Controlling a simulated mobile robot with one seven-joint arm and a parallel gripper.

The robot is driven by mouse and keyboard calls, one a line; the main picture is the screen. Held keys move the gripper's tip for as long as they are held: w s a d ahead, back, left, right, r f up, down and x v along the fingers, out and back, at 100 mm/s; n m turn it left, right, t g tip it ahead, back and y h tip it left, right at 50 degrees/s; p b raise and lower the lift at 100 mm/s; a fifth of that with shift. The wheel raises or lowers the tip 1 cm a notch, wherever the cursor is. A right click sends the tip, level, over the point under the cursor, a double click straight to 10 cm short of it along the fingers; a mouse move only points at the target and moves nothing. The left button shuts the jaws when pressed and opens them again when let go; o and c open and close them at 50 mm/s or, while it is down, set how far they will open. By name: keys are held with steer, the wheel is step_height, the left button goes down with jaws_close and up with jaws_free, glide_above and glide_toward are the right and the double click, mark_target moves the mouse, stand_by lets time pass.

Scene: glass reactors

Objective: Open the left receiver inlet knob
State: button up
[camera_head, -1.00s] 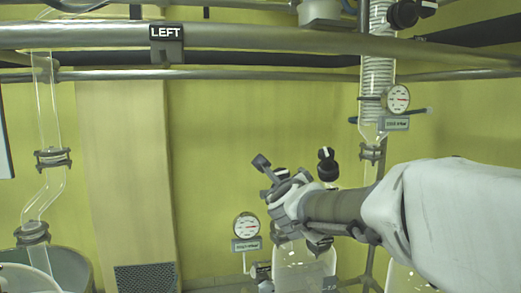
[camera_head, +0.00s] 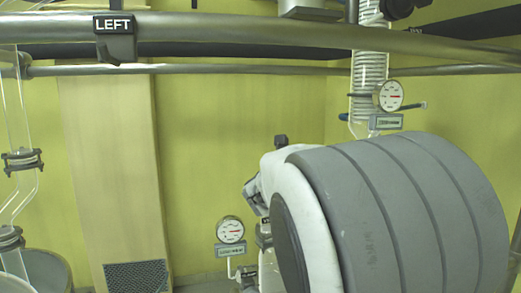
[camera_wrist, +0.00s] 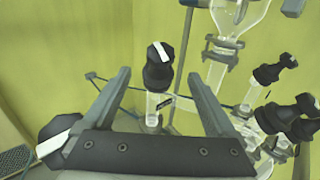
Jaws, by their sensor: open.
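In the wrist view, a black knob (camera_wrist: 160,66) with a white stripe stands on a clear glass neck, between and beyond the fingertips. My gripper (camera_wrist: 158,77) is open and empty, with its fingers to either side of that knob in the picture and no contact visible. Another black knob (camera_wrist: 55,138) with a white stripe shows at the lower left, partly behind the gripper's base. The frames do not label which knob is the receiver inlet. In the head view, my arm covers the receiver and most of the gripper.
More black knobs (camera_wrist: 273,70) and glass fittings crowd the right of the wrist view. A glass column with a clamp (camera_wrist: 220,53) stands behind. In the head view, a pipe bears a LEFT sign (camera_head: 115,24), and two gauges (camera_head: 230,229) flank my arm.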

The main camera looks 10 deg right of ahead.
steer(key=p+x, duration=0.3)
steer(key=x, duration=1)
steer(key=c, duration=1.4)
steer(key=shift+f+y+b, duration=0.2)
steer(key=shift+y+b, duration=0.1)
steer(key=shift+b, duration=0.5)
